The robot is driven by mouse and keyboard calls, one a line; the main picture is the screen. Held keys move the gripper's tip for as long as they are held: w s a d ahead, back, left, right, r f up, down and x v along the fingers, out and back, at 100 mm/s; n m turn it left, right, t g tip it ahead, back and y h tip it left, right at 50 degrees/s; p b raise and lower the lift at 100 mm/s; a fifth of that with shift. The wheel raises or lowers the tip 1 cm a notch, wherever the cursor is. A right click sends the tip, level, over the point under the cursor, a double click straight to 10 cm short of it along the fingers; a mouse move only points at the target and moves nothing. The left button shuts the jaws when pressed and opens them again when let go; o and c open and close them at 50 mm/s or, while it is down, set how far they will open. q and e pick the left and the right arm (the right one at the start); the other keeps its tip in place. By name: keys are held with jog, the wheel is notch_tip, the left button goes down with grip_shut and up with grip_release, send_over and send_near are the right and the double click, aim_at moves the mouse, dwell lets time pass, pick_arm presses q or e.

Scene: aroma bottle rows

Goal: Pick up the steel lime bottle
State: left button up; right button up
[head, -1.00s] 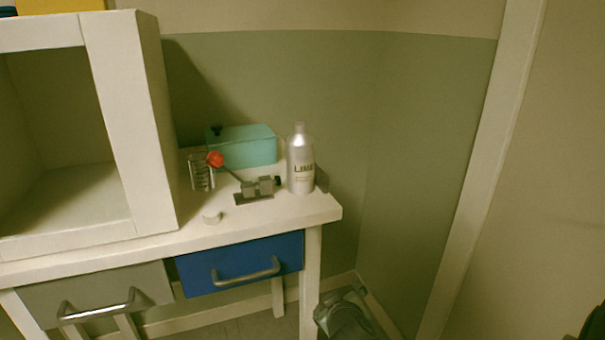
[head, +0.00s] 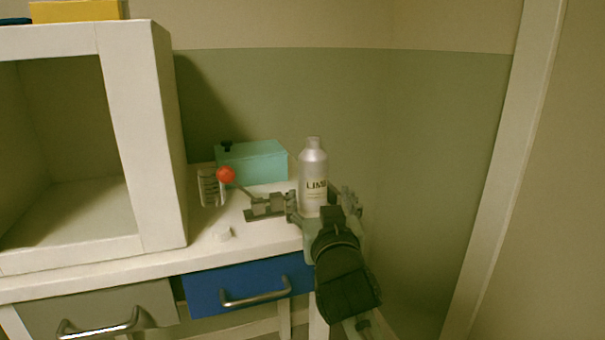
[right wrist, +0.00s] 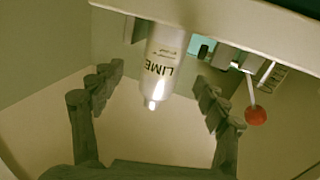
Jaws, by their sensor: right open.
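The steel lime bottle (head: 313,172) stands upright near the right end of the white table, with the word LIME on its front. It also shows in the right wrist view (right wrist: 165,62), upside down in that picture. My right gripper (head: 323,203) is open, with one finger on each side of the bottle's lower part in the head view. In the right wrist view the bottle lies between the lines of the two open fingers (right wrist: 160,88), and no finger visibly touches it. My left gripper is not in view.
A white open cabinet (head: 158,140) stands at left.

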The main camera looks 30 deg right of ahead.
aim_at(315, 188)
jog(key=shift+y, duration=0.3)
jog(key=x, duration=0.7)
jog(key=shift+w+p, duration=0.3)
jog(key=shift+w, duration=0.1)
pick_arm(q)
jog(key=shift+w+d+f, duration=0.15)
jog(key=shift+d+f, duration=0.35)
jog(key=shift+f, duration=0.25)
